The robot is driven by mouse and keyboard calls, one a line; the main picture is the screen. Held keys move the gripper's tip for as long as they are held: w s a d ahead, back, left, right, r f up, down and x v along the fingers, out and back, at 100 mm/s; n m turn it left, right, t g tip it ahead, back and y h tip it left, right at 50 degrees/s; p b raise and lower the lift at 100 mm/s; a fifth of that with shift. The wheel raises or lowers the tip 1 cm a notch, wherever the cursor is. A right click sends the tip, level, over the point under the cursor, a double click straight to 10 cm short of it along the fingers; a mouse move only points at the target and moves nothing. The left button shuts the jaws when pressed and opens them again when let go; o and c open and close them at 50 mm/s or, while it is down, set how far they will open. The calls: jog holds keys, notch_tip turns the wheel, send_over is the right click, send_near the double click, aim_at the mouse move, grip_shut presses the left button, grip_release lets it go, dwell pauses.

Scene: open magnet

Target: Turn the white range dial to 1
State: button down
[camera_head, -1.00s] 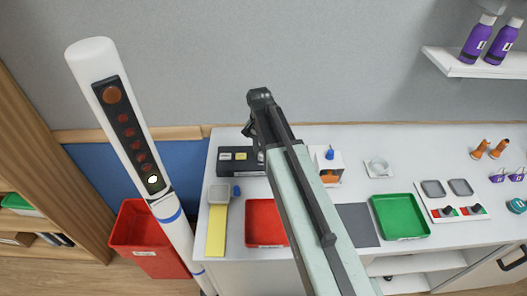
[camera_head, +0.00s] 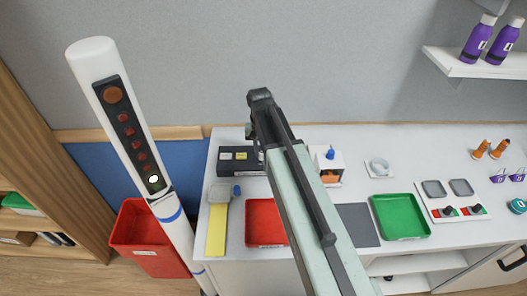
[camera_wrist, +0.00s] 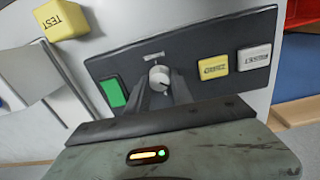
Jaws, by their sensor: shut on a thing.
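The white range dial (camera_wrist: 159,77) is a small round knob on a dark control panel (camera_wrist: 200,64) in the wrist view. My gripper (camera_wrist: 160,88) has one finger on each side of the dial and is shut on it. A thin dark mark shows on the dial's face, toward its lower right in this view. A small label sits above the dial, too small to read, and I cannot make out a 1. In the head view the panel (camera_head: 228,169) stands at the back left of the white table, and my arm hides most of the dial.
A green button (camera_wrist: 113,92) is left of the dial; a yellow button (camera_wrist: 214,67) and a white one (camera_wrist: 254,56) are right. A yellow TEST block (camera_wrist: 61,19) is nearby. A red tray (camera_head: 262,243) and green tray (camera_head: 401,218) lie on the table.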

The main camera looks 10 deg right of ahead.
aim_at(261, 154)
jog(key=shift+s, duration=0.15)
jog(key=c, duration=1.1)
grip_release()
jog(key=r+p, duration=0.8)
jog(key=shift+a, duration=0.2)
jog(key=shift+f, duration=0.1)
